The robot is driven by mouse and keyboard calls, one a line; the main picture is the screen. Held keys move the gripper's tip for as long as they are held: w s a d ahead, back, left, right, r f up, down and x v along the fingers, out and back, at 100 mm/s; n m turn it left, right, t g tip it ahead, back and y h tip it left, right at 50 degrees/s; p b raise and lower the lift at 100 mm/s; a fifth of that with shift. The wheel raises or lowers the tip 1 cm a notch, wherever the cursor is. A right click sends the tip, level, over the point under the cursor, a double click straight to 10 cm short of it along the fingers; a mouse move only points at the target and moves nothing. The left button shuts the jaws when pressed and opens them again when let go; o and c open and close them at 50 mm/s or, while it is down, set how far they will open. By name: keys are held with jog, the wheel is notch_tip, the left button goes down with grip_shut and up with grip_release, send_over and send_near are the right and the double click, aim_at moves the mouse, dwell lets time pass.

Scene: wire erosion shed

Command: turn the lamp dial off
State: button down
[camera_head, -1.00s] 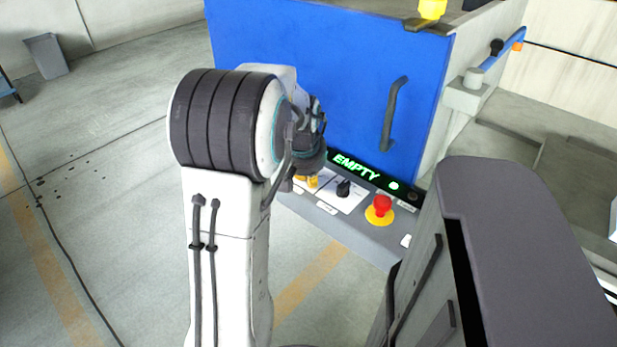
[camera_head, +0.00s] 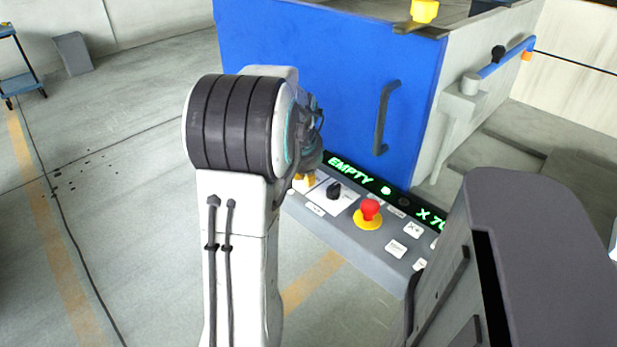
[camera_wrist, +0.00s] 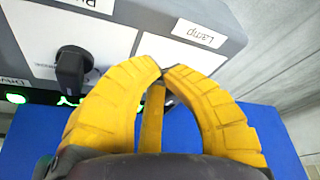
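The lamp dial's place is marked by a "Lamp" label (camera_wrist: 198,33) on the grey control panel (camera_wrist: 235,45) in the wrist view. A white plate (camera_wrist: 180,52) lies beside that label. My gripper (camera_wrist: 162,71) has yellow fingers over this plate, with their tips nearly meeting. The dial itself is hidden behind the fingers; a small dark part shows between them, but I cannot tell whether it is the dial. In the head view my gripper (camera_head: 305,183) is at the left end of the panel, mostly hidden by my arm.
A black dial (camera_wrist: 72,68) sits left of my fingers; it is also in the head view (camera_head: 334,190). A red stop button (camera_head: 369,209) on a yellow base and several white buttons lie further right. A green display (camera_head: 350,171) reads "EMPTY". A blue door (camera_head: 310,75) stands behind.

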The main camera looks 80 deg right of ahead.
jog(key=shift+s+d+r, duration=0.15)
jog(key=shift+d, duration=0.1)
